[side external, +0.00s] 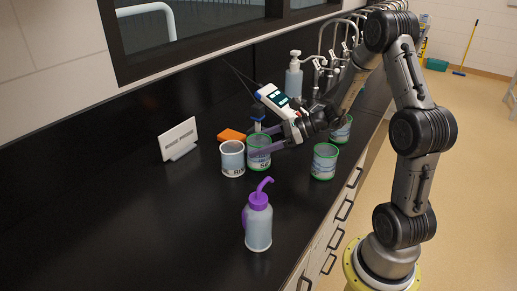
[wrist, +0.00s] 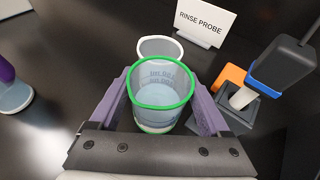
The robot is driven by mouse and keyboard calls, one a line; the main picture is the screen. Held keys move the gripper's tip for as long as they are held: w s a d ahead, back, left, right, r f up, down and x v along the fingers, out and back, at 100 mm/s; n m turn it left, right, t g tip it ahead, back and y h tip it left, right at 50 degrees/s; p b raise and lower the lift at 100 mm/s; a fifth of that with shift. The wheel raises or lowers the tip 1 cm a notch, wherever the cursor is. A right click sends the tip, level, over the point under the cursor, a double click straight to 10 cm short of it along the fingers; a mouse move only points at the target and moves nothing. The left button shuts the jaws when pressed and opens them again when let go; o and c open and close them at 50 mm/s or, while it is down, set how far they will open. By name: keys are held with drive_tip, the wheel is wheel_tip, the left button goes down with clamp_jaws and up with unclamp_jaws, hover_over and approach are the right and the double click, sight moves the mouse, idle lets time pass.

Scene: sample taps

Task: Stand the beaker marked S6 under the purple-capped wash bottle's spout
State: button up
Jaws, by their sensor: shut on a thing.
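My gripper (side external: 264,142) is shut on a green-rimmed beaker (side external: 259,159), with a purple finger on each side of it. In the wrist view the same beaker (wrist: 160,92) is upright between the fingers. Its label is partly visible in the side view but too small to read surely. I cannot tell whether its base touches the bench. The purple-capped wash bottle (side external: 258,226) stands upright nearer the side camera, apart from the beaker. Its purple spout (side external: 265,183) curves up and to the right. Part of the bottle (wrist: 12,94) shows at the wrist view's left edge.
A white-rimmed beaker (side external: 232,160) stands close beside the held one. Two more green-rimmed beakers (side external: 325,162) (side external: 342,130) stand to the right. A "RINSE PROBE" sign (wrist: 206,20), an orange block (wrist: 232,76) and a probe in a stand (wrist: 250,90) are behind. The bench around the bottle is clear.

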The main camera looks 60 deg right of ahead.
drive_tip(key=shift+s+a+r, duration=1.7)
drive_tip(key=shift+s+r, duration=3.7)
drive_tip(key=shift+s, duration=1.05)
drive_tip(key=shift+s+a+f+n+g+y, duration=0.15)
drive_tip(key=shift+a+f+n+g+y, duration=0.55)
drive_tip(key=shift+a+f, duration=1.25)
drive_tip(key=shift+s+a+f+n+g+y, duration=0.2)
drive_tip(key=shift+a+f+n+g+y, duration=0.5)
drive_tip(key=shift+a+f, duration=1.2)
drive_tip(key=shift+s+a+f+n+g+y, duration=0.15)
drive_tip(key=shift+a+f+n+g+y, duration=0.25)
drive_tip(key=shift+a+f+n, duration=1.4)
drive_tip(key=shift+d+f+m, duration=0.4)
drive_tip(key=shift+f+m, duration=0.35)
drive_tip(key=shift+m, duration=0.25)
drive_tip(key=o, duration=1.5)
drive_tip(key=shift+c, duration=0.2)
drive_tip(key=shift+r, duration=0.1)
